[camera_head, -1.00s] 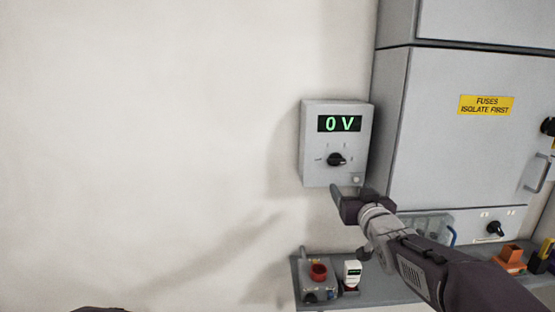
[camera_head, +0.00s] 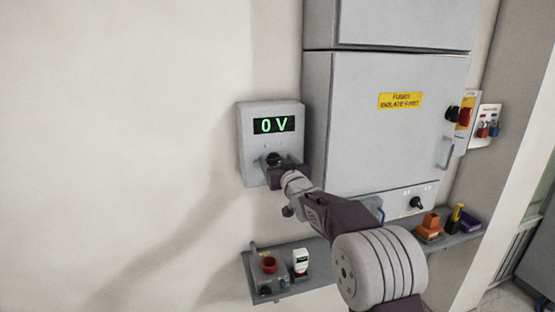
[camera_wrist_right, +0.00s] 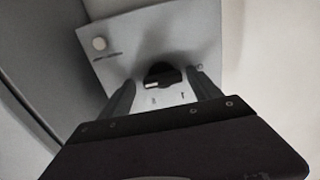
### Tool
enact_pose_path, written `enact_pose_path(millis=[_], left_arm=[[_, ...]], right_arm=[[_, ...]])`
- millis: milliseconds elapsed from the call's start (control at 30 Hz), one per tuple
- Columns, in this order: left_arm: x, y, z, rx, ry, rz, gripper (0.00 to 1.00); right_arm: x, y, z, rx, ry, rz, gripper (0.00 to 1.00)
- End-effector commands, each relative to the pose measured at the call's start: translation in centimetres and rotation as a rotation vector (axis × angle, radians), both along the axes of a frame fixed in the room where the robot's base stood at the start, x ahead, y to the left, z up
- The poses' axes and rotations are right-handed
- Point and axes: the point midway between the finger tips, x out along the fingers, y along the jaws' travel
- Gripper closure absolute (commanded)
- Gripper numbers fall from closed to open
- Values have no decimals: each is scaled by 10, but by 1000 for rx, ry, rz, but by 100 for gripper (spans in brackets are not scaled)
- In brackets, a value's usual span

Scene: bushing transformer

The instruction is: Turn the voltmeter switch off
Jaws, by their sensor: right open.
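The voltmeter (camera_head: 252,128) is a grey wall box whose display (camera_head: 274,125) reads 0 V in green. Its black rotary switch (camera_head: 273,158) is on the lower front, partly hidden by my right gripper (camera_head: 270,165) in the head view. In the right wrist view the switch (camera_wrist_right: 161,76) lies between and just beyond the two open fingers (camera_wrist_right: 162,92). Whether a finger touches it I cannot tell. My left gripper is not in view.
A grey cabinet (camera_head: 385,150) with a yellow fuse label (camera_head: 400,100) stands just right of the voltmeter. Below is a shelf (camera_head: 318,285) with a red-button box (camera_head: 268,272) and a small white device (camera_head: 301,262). The wall at left is bare.

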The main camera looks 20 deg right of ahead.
Motion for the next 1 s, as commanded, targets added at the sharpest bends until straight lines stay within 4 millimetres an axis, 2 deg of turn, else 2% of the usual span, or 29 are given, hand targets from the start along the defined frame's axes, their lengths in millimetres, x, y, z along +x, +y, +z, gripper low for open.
enact_pose_path(millis=[133, 167, 300, 367, 400, 700, 1000], left_arm=[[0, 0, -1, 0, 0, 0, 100], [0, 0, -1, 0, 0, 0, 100], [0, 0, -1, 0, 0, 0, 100], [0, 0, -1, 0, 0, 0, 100], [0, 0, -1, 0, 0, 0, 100], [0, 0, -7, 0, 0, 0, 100], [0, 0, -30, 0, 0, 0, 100]], right_arm=[[0, 0, 0, 0, 0, 0, 27], [0, 0, 0, 0, 0, 0, 30], [0, 0, 0, 0, 0, 1, 69], [0, 1, -1, -1, 1, 1, 86], [0, 0, -1, -1, 1, 1, 90], [0, 0, -3, -42, 1, 0, 90], [0, 1, -6, -247, -6, 0, 90]])
